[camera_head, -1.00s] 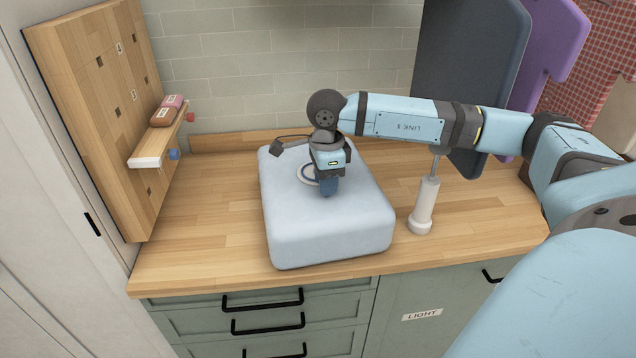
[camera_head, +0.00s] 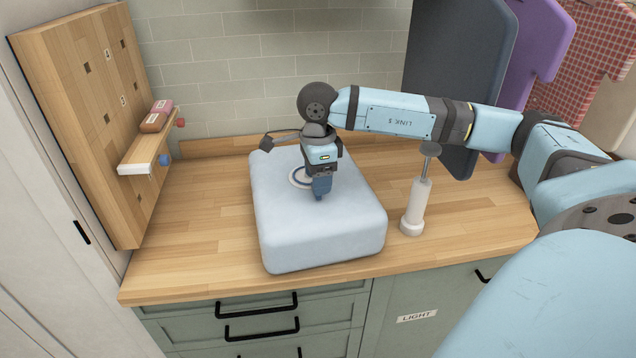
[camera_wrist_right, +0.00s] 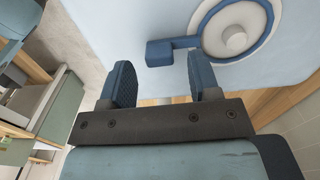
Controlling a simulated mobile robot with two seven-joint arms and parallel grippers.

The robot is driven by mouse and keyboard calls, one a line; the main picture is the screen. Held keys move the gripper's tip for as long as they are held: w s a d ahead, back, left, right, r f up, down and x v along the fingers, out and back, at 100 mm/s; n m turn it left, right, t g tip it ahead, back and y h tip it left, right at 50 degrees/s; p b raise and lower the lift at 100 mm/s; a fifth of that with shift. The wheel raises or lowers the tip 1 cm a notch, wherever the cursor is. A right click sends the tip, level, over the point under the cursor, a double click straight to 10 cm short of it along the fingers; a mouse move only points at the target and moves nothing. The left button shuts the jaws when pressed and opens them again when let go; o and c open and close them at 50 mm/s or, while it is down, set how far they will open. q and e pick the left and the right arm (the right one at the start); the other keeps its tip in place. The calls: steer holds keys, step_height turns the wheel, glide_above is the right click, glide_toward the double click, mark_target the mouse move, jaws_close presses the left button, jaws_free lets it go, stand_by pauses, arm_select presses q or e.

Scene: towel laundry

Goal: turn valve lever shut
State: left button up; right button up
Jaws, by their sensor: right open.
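A puffy pale blue block (camera_head: 320,235) lies on the counter. On its top is a round white valve (camera_wrist_right: 235,32) with a blue ring and a blue lever (camera_wrist_right: 160,53) sticking out to the left in the right wrist view. In the head view the valve (camera_head: 299,179) is partly hidden by my right gripper (camera_head: 321,194), which points down at the block. In the wrist view this gripper (camera_wrist_right: 160,88) is open, with the lever's end just beyond the gap between its fingertips. Contact cannot be told. My left gripper is not in view.
A white hand pump (camera_head: 414,205) with a grey handle stands right of the block, close under my right arm. A wooden pegboard with a small shelf (camera_head: 136,163) is at the left. Dark and purple panels hang behind the arm. The counter (camera_head: 195,220) left of the block is clear.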

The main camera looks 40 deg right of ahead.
step_height(320, 180, up, 12)
stand_by(0.3)
steer(key=shift+f, duration=0.1)
stand_by(0.3)
